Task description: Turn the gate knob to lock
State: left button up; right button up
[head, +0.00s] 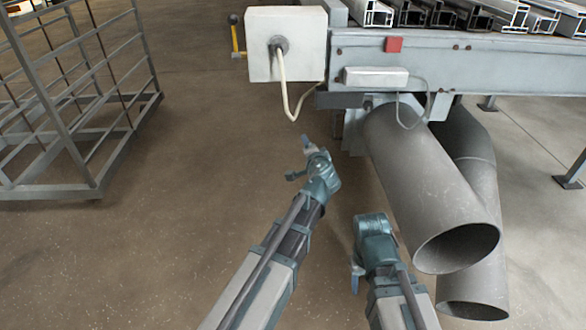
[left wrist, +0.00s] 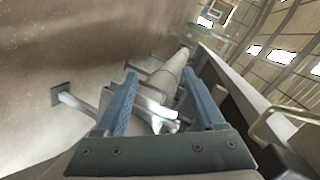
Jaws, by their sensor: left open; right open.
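I cannot pick out the gate knob for certain in either view. A white box (head: 270,68) at the bench's left end has a round grey fitting (head: 279,44) with a pale hose from it, and a yellow lever (head: 235,38) on its left side. My left gripper (head: 298,160) is over open floor below the box, clear of it. In the left wrist view its two blue fingers (left wrist: 161,75) are apart, with nothing held between them. My right gripper (head: 357,268) is low, left of the grey pipes, and partly hidden by its own wrist; it holds nothing visible.
Two large grey pipes (head: 405,170) slope down beside my right arm. The bench (head: 450,62) carries metal profiles (head: 455,14), a red square (head: 394,44) and a small pale box (head: 375,76). A metal cage cart (head: 60,192) stands at left. The floor between is clear.

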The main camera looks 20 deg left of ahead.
pick_arm(q)
jog(key=s+a+f+n+g, duration=0.3)
jog(key=s+a+f, duration=0.1)
jog(key=s, duration=0.1)
jog(key=shift+s+f+g+y, duration=0.25)
jog(key=shift+f+g+y, duration=0.05)
jog(key=shift+f, duration=0.05)
jog(key=shift+n, duration=0.3)
jog(key=s+d+f+g+h, duration=0.1)
jog(key=s+d+f+g, duration=0.3)
jog(key=s, duration=0.5)
jog(key=s+d+f+n+g+h, duration=0.1)
jog(key=s+d+f+g+h, duration=0.15)
jog(key=s+d, duration=0.4)
jog(key=s+d+f+g+h, duration=0.1)
jog(key=s+d+f+g, duration=0.25)
jog(key=s, duration=0.75)
notch_tip(320, 180, up, 37)
jog(key=p, duration=3.7)
jog(key=shift+s+d, duration=0.15)
jog(key=shift+s, duration=0.2)
